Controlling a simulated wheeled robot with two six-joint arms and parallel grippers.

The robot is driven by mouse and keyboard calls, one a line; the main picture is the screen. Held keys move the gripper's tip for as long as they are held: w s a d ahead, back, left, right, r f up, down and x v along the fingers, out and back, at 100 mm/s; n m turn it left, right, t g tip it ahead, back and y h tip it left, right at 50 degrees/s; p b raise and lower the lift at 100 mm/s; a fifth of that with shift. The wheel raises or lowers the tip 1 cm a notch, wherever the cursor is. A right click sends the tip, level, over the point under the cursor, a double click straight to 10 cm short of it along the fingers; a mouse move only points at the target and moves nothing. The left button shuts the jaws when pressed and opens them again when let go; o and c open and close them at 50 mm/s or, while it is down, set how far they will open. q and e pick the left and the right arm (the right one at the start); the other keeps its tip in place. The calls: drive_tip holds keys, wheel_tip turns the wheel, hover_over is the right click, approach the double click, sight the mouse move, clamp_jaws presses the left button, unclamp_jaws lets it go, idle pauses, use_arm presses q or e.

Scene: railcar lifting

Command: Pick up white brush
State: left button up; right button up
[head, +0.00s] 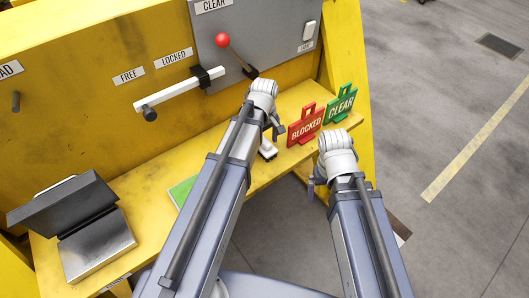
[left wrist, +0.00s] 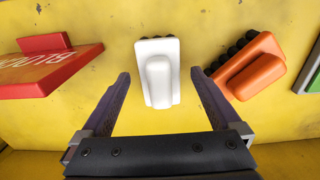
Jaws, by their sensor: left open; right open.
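The white brush (left wrist: 158,75) lies on the yellow shelf in the left wrist view, between and slightly beyond my open left fingers (left wrist: 161,76). Neither finger touches it. In the head view the white brush (head: 268,149) shows just below my left gripper (head: 277,130), partly hidden by my arm. My right gripper (head: 312,186) is open and empty, out in front of the shelf at the right, partly hidden by its own wrist.
An orange brush (left wrist: 252,72) with dark bristles lies close to the right finger. A red BLOCKED sign (head: 306,128) and a green CLEAR sign (head: 341,103) stand on the shelf. A red-knobbed lever (head: 234,55) is above. A grey hinged box (head: 95,248) is at left.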

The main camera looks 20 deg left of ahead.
use_arm(q)
drive_tip(key=shift+f, duration=0.2)
clamp_jaws()
idle(0.7)
